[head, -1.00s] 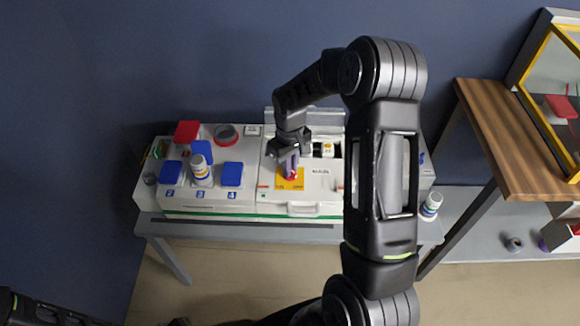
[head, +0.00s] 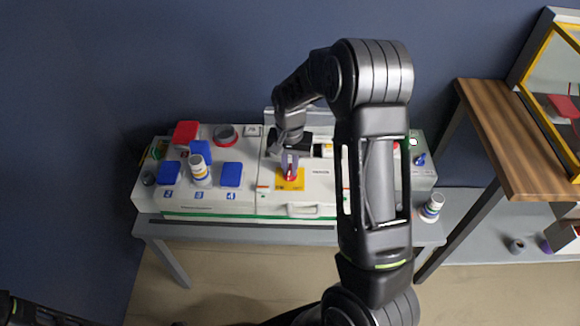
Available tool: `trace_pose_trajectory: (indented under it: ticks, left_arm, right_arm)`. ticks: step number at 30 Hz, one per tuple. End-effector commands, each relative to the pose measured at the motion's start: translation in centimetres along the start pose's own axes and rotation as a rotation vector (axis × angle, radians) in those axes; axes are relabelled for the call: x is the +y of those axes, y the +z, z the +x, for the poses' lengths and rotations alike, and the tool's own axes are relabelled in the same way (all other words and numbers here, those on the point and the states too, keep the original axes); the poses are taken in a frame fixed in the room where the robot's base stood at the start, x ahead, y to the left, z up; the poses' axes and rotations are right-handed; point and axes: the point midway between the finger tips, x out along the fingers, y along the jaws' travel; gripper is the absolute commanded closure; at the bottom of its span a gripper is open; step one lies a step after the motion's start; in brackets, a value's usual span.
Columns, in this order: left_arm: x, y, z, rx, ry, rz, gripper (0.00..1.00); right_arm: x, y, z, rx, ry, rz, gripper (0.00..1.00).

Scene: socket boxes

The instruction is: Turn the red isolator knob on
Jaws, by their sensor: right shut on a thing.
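The red isolator knob (head: 290,174) sits on a yellow plate (head: 291,185) on the white box (head: 270,206) in the head view. My right gripper (head: 289,165) points down over the yellow plate and is shut on the knob. Its fingers cover part of the knob, so its exact angle is hard to read. My left arm shows only at the lower left edge; its gripper is out of the frame.
Blue socket lids (head: 231,174) and a raised red lid (head: 185,132) are left of the plate. A white bottle (head: 199,171) stands among them. Another bottle (head: 432,207) stands at the right. A wooden table (head: 520,150) is further right.

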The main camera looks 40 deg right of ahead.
Motion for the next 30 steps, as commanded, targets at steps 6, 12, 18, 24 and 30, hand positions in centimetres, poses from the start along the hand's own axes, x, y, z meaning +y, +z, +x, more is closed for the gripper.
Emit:
trace_pose_trajectory:
  ticks: [6, 12, 18, 24, 30]
  left_arm:
    - [0.2, 0.0, -0.5, 0.000, 0.000, 0.000, 0.67]
    - [0.4, 0.0, -1.0, 0.000, 0.000, -0.001, 0.67]
    - [0.6, 0.0, -1.5, 0.000, 0.000, -0.001, 0.67]
    - [0.7, 0.0, -1.7, 0.000, 0.000, -0.001, 0.67]
    - [0.7, 0.0, -1.8, 0.000, 0.000, -0.001, 0.67]
  right_arm:
    - [-0.1, 0.0, -0.2, 0.001, 0.000, 0.203, 1.00]
    - [-0.1, -0.1, -0.2, 0.002, 0.000, 0.386, 1.00]
    - [-0.1, -0.1, -0.2, 0.002, 0.000, 0.533, 1.00]
    - [0.0, -0.1, -0.1, 0.002, 0.000, 0.625, 1.00]
    - [0.0, -0.1, -0.1, 0.001, -0.001, 0.663, 1.00]
